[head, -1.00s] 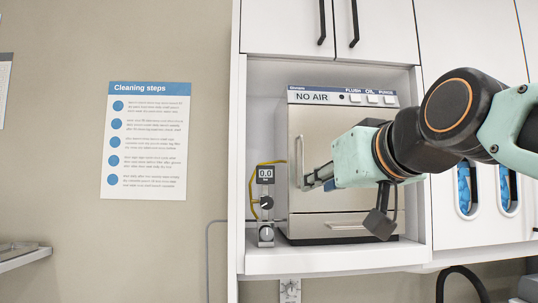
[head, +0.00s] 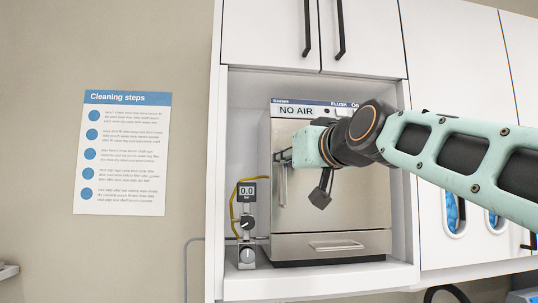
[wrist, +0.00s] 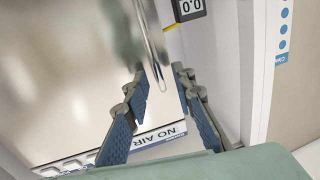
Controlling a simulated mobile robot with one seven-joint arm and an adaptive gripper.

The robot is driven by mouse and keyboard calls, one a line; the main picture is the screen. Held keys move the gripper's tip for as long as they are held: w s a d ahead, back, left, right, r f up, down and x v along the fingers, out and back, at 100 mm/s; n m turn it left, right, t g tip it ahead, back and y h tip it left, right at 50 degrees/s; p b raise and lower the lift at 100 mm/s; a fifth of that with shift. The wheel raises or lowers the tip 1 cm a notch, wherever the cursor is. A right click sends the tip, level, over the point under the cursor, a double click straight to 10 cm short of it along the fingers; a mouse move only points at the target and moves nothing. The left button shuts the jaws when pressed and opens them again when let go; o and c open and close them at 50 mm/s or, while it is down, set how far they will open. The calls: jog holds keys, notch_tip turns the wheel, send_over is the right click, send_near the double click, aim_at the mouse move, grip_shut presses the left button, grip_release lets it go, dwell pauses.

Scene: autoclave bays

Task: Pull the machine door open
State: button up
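The machine is a steel-fronted box labelled NO AIR in a white cupboard bay. Its door (head: 340,205) looks shut in the head view; the wrist view shows its shiny surface (wrist: 60,65) at the left. The upright bar handle (head: 283,188) is at the door's left side, with its upper part hidden behind my gripper. My gripper (head: 284,157) is at the handle's upper part. In the wrist view my gripper (wrist: 158,74) has its fingers apart, and the end of the handle (wrist: 152,40) lies between the fingertips. I cannot tell whether either finger touches it.
A gauge reading 0.0 (head: 247,192) with a yellow hose stands left of the machine, near the handle. A drawer-like panel with a small handle (head: 336,245) is below the door. Cupboard doors (head: 270,30) hang above. Open room lies before the left wall.

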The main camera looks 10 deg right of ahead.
jog(key=shift+w+a, duration=0.1)
jog(key=shift+w, duration=0.25)
jog(key=shift+c, duration=0.5)
grip_shut()
